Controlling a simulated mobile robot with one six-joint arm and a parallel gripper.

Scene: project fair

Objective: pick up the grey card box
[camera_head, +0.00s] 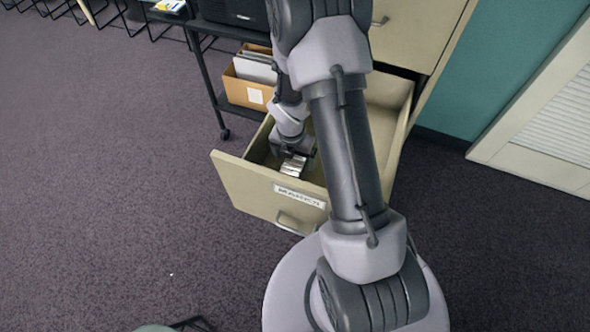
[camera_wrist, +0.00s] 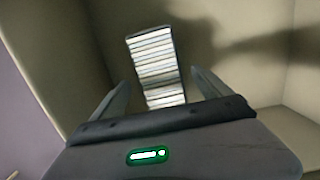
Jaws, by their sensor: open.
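The grey card box (camera_head: 293,166) stands inside the open cabinet drawer (camera_head: 243,190), near its front. In the wrist view the grey card box (camera_wrist: 152,58) is narrow, with a row of white card edges showing in it. My gripper (camera_head: 292,154) reaches down into the drawer at the box. In the wrist view my gripper (camera_wrist: 160,80) is open, one finger to each side of the box's near part. I cannot tell whether either finger touches it. The gripper body hides the box's near end.
The drawer walls stand close around my gripper. A labelled front panel (camera_head: 300,196) with a handle closes the near side. Left of the drawer is a wheeled black cart (camera_head: 211,82) with an orange file box (camera_head: 240,93). The carpet (camera_head: 110,200) at left is clear.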

